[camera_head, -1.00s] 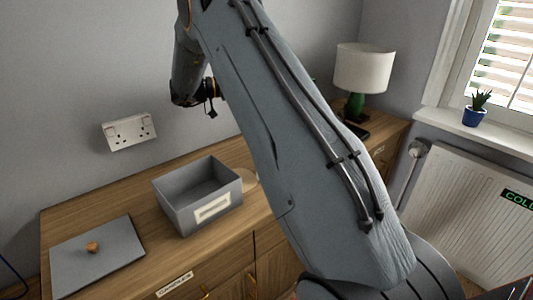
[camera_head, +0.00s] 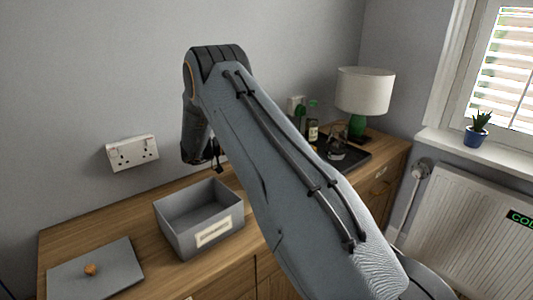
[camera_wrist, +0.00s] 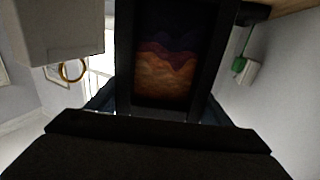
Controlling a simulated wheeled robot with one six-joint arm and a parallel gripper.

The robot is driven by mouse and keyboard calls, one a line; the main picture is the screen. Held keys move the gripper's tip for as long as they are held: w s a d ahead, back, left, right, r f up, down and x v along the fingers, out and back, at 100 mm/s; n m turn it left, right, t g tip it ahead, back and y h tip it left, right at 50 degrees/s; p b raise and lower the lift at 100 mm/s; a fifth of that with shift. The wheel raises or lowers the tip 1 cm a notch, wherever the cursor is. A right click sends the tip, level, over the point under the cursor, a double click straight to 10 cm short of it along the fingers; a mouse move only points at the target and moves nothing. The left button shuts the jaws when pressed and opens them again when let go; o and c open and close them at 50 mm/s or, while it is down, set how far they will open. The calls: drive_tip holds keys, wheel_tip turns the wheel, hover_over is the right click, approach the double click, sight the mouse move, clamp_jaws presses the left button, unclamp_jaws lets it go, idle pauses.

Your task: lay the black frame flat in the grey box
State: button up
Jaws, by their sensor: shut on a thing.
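The grey box (camera_head: 172,238) stands open on the wooden sideboard in the head view, with a pale label on its front. Its visible inside looks empty. In the wrist view, the black frame (camera_wrist: 124,60) stands out in front of my gripper (camera_wrist: 165,116), around a picture of dark purple and orange wavy bands. My gripper is shut on the frame's near edge. My arm hides the gripper and the frame in the head view, so their distance from the box cannot be told.
A grey lid (camera_head: 110,258) with a wooden knob lies left of the box. A white-shaded lamp (camera_head: 364,92), bottles (camera_head: 312,128) and a dark tray (camera_head: 352,163) stand at the sideboard's right end. A wall socket (camera_head: 132,153) is behind. A radiator (camera_head: 465,205) is right.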

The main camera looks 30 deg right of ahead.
drive_tip(key=shift+f+p, duration=0.35)
drive_tip(key=shift+f, duration=1.75)
drive_tip(key=shift+f, duration=0.2)
drive_tip(key=o, duration=1.3)
drive_tip(key=shift+r, duration=0.1)
drive_tip(key=b+v, duration=0.2)
drive_tip(key=v, duration=0.5)
drive_tip(key=shift+a+r, duration=0.1)
drive_tip(key=shift+a, duration=0.15)
